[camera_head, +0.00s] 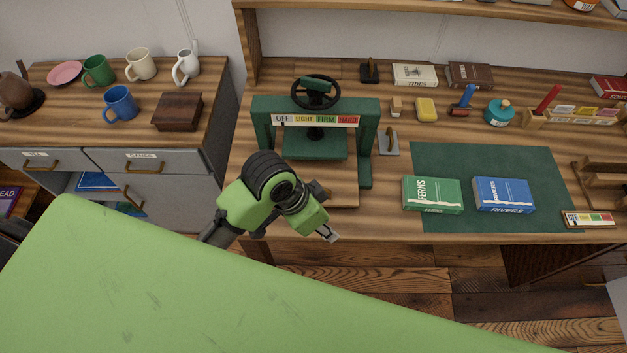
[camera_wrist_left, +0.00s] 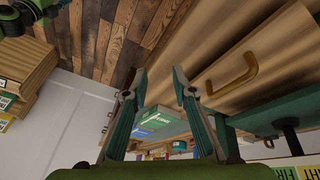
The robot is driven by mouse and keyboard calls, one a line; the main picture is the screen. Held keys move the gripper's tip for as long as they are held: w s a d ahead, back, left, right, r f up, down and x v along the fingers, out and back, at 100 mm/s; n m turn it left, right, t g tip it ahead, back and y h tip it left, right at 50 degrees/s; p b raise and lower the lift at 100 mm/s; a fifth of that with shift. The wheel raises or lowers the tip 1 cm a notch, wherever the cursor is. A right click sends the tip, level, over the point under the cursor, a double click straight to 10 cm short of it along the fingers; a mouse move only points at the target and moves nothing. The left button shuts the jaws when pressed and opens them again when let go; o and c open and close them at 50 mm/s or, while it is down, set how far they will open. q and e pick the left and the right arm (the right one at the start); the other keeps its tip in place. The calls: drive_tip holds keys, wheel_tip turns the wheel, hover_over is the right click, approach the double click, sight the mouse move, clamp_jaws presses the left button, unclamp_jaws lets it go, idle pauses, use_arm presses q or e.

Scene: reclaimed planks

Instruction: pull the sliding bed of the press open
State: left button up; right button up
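The green press (camera_head: 368,120) stands on the workbench, with a black handwheel (camera_head: 316,93) on top and a dial strip reading OFF, LIGHT, FIRM, HARD. Its wooden sliding bed (camera_head: 343,192) shows low at the front; my arm hides much of it. In the left wrist view the bed's front (camera_wrist_left: 205,85) carries a brass handle (camera_wrist_left: 233,76), to the right of my fingers. My left gripper (camera_head: 328,233) is by the bench's front edge, in front of the press. Its fingers (camera_wrist_left: 160,76) are apart and empty, not around the handle. My right gripper is not in view.
A green book (camera_head: 432,195) and a blue book (camera_head: 503,195) lie on a dark green mat (camera_head: 480,160) right of the press. A grey tool (camera_head: 388,144) lies close beside the press. A cabinet with mugs stands left. Floor is open before the bench.

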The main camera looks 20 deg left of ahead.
use_arm(q)
drive_tip(key=w+a+r+m+g+y, duration=0.2)
drive_tip(key=w+a+r+m, duration=0.1)
drive_tip(key=w+r, duration=0.35)
drive_tip(key=w+a+r+m+g+y, duration=0.1)
drive_tip(key=w+a+r+m+g, duration=0.2)
drive_tip(key=w+r, duration=0.35)
drive_tip(key=shift+m+t, duration=0.3)
drive_tip(key=x, duration=0.4)
drive_tip(key=p+x, duration=0.1)
drive_tip(key=x, duration=0.4)
drive_tip(key=p+x, duration=0.1)
drive_tip(key=x, duration=0.3)
drive_tip(key=shift+s+a+f, duration=0.2)
drive_tip(key=shift+s+a, duration=0.05)
drive_tip(key=shift+s, duration=0.1)
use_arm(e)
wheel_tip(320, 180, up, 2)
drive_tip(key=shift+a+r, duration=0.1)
use_arm(q)
clamp_jaws()
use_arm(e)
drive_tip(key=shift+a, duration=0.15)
